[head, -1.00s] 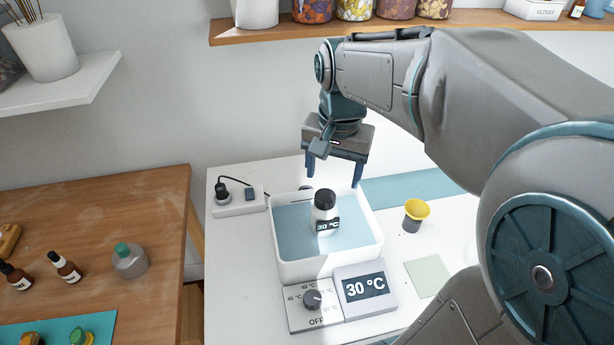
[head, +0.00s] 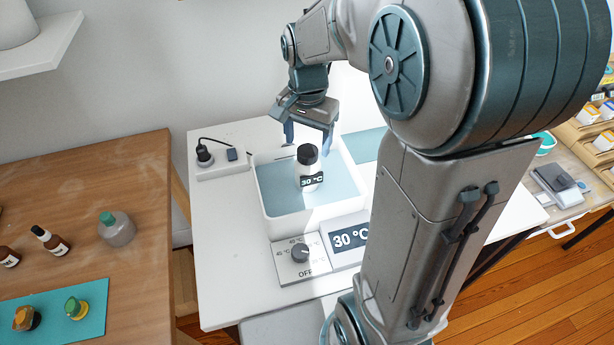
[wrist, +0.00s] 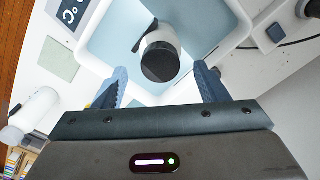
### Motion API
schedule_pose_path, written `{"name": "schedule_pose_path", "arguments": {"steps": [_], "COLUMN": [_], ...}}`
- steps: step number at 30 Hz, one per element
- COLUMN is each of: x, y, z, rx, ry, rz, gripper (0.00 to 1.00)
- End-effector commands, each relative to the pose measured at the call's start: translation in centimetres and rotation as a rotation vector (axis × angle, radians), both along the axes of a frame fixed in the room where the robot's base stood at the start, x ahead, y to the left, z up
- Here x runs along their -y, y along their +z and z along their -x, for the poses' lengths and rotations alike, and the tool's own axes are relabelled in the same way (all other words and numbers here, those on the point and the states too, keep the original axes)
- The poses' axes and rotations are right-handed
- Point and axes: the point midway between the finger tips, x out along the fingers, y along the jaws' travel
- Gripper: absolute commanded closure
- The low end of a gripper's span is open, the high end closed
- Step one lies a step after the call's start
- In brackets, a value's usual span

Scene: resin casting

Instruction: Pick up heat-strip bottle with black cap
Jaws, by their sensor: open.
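The heat-strip bottle (head: 308,172) is white with a black cap and a dark strip reading 30 °C. It stands upright in the white water bath (head: 265,203), which holds blue water. My gripper (head: 308,140) is open, its fingers above and behind the bottle, apart from it. In the wrist view the bottle's black cap (wrist: 160,62) shows ahead of my open gripper (wrist: 160,88), roughly centred between the two blue fingers.
A control box with a dial (head: 299,254) and a 30 °C display (head: 350,238) sits in front of the bath. A power strip (head: 222,165) lies left of it. A wooden table (head: 90,190) at left holds small bottles.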

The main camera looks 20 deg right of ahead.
Motion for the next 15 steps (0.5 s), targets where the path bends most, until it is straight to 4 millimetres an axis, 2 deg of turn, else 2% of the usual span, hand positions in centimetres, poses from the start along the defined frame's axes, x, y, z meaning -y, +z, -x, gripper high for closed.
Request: {"name": "schedule_pose_path", "arguments": {"steps": [9, 15], "x": [0.1, 0.1], "y": [-4.3, -4.8], "z": [-0.1, -0.1], "rx": [-0.004, -0.001], "ry": [0.000, 0.000], "rz": [-0.001, 0.000], "gripper": [0.33, 0.33]}}
